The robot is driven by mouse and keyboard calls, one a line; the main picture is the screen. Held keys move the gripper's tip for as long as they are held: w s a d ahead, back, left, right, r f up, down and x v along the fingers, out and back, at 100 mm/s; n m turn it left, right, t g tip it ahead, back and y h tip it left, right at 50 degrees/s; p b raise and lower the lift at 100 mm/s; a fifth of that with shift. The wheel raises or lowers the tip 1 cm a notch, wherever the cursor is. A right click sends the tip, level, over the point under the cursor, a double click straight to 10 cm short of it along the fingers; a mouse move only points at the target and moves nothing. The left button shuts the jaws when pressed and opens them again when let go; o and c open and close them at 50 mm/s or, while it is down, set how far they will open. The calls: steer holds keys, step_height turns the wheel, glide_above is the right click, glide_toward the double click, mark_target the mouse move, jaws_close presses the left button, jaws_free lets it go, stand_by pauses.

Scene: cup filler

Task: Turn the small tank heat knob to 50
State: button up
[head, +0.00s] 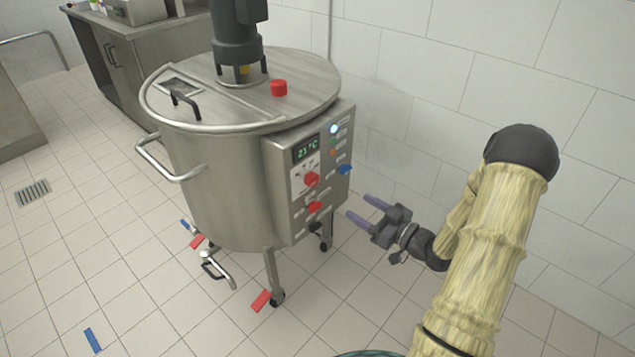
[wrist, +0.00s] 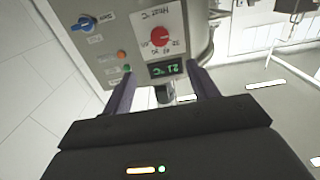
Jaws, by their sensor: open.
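The small tank (head: 215,165) is a round steel vessel with a control box (head: 281,190) on its right side. The red heat knob (head: 311,179) sits on a white scale plate below the green digital display (head: 306,148). The wrist view shows the knob (wrist: 160,37) upside down, with "Heat °C" lettering; where it points is too small to tell. My gripper (head: 358,207) is open and empty, right of the panel and apart from the knob. Its two purple fingers also show in the wrist view (wrist: 160,76), pointing at the panel.
A blue knob (head: 344,169) and another red knob (head: 315,207) are on the same panel. A red button (head: 279,88) is on the lid. The tiled wall (head: 430,100) stands close behind on the right. Red and blue pieces lie on the floor.

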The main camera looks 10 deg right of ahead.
mark_target(316, 181)
steer(key=b+x, duration=0.1)
steer(key=x, duration=1.5)
steer(key=c, duration=1)
